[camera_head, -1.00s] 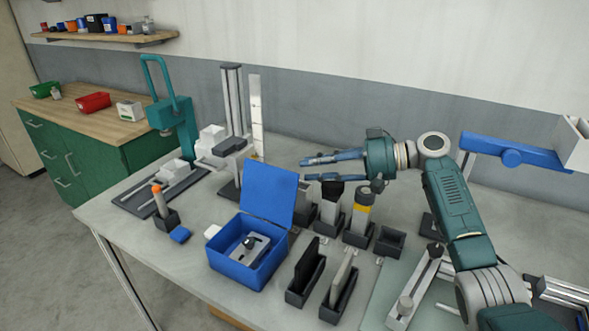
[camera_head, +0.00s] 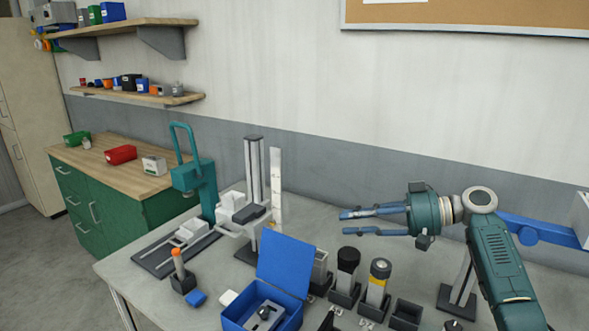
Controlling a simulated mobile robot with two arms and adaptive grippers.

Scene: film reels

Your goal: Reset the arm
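My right arm, teal with grey joints, comes in from the right. Its gripper (camera_head: 345,222) has two blue fingers pointing left, with a gap between them and nothing held. It hangs above the grey bench (camera_head: 150,305), above and behind a row of holders. My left gripper is not in view.
An open blue box (camera_head: 286,262) with a metal part inside stands at front centre. A teal press (camera_head: 196,178) and a grey column stand (camera_head: 254,175) are at left. A dark empty holder (camera_head: 406,314) is at front right. A blue bracket (camera_head: 545,231) is behind my arm.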

